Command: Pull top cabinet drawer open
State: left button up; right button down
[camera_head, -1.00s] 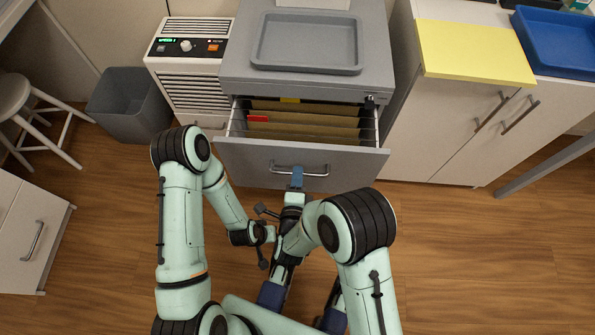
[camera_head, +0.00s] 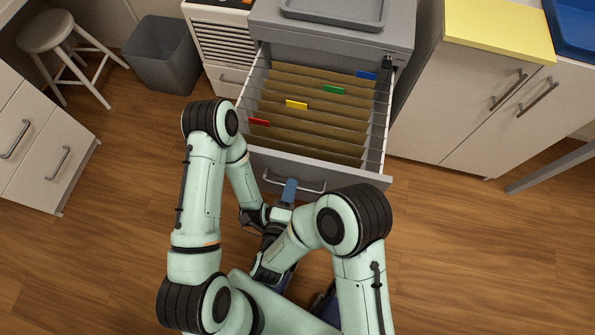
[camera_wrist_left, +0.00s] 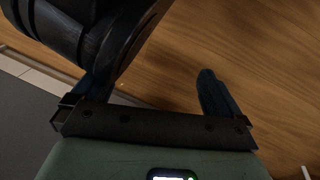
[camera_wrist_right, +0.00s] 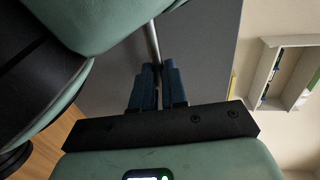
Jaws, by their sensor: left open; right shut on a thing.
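The top drawer (camera_head: 345,178) of the grey cabinet (camera_head: 335,34) stands far out. Brown hanging files with red, yellow, green and blue tabs show inside it. My right gripper (camera_head: 290,187) is shut on the bar handle (camera_head: 313,190) at the drawer front. The right wrist view shows its blue fingers (camera_wrist_right: 157,75) closed around the metal handle (camera_wrist_right: 153,42) against the grey front. My left gripper (camera_wrist_left: 150,95) is open and empty in the left wrist view, with wood floor beyond it. In the head view it is mostly hidden among my arm links.
A grey tray (camera_head: 345,12) lies on the cabinet top. A grey bin (camera_head: 161,55) and a stool (camera_head: 48,32) stand at the left. White drawers (camera_head: 40,150) are at the far left. A white cupboard (camera_head: 445,115) with a yellow top adjoins at the right. Floor is clear at lower right.

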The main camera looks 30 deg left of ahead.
pick_arm(q)
jog(key=shift+s+d, duration=0.2)
jog(key=shift+s, duration=0.2)
pick_arm(e)
jog(key=shift+s+d, duration=0.15)
jog(key=shift+s, duration=0.25)
jog(key=c, duration=1.2)
grip_release()
